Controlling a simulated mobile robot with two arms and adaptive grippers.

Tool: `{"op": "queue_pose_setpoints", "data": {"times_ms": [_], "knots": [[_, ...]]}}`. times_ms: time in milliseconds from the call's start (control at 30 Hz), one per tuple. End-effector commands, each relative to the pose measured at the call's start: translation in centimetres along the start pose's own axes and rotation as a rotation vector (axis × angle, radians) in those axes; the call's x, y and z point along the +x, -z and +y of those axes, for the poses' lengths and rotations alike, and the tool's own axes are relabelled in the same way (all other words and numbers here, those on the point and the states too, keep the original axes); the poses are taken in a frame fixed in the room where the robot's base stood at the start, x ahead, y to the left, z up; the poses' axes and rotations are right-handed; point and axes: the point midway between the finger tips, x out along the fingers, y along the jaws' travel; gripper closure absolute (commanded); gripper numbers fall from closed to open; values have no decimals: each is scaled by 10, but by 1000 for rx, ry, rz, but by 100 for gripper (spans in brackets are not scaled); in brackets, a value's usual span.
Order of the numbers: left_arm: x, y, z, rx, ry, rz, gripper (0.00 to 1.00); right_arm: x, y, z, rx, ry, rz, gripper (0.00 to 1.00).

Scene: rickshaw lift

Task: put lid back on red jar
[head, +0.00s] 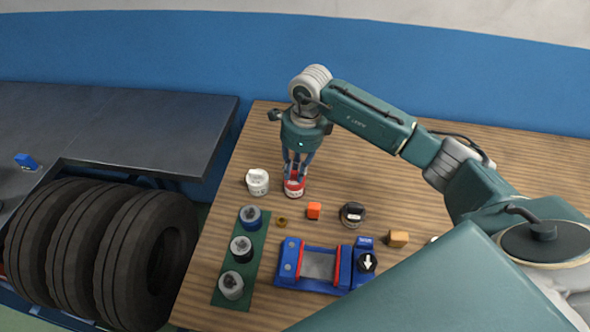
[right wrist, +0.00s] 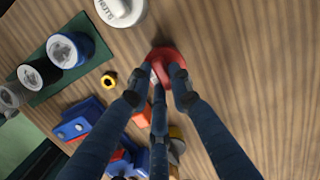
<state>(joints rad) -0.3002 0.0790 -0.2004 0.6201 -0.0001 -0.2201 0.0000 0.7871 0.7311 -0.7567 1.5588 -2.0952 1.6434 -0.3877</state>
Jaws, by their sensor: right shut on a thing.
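The red jar (head: 295,191) stands upright on the wooden table, with a pale label on its side. My right gripper (head: 296,168) points down over it, its fingers shut around a red top that looks like the lid. In the right wrist view the fingertips (right wrist: 163,72) close around a red round shape (right wrist: 165,55). The fingers hide much of the lid and the jar's mouth, so I cannot tell whether the lid sits fully on the jar. My left gripper is not in view.
A white jar (head: 258,182) stands just left of the red jar. A green tray (head: 254,272) holds three round containers. An orange cube (head: 314,210), brass nut (head: 282,222), dark round item (head: 352,214) and blue vise (head: 290,262) lie nearer. The table behind is clear.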

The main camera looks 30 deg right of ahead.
Motion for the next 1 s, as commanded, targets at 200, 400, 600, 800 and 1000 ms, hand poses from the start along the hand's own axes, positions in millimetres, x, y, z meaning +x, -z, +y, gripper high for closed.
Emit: {"op": "queue_pose_setpoints", "data": {"times_ms": [200, 400, 600, 800, 1000], "knots": [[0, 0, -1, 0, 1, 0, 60, 0, 0, 0, 0, 0, 1, 98], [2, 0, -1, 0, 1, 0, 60, 2, 1, 0, 0, 0, 1, 98], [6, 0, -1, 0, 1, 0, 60, 4, 1, 0, 0, 0, 1, 98], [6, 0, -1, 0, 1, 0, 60, 4, 1, 0, 1, 0, 1, 98], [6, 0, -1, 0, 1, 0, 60, 3, 1, 0, 1, 0, 1, 98]]}}
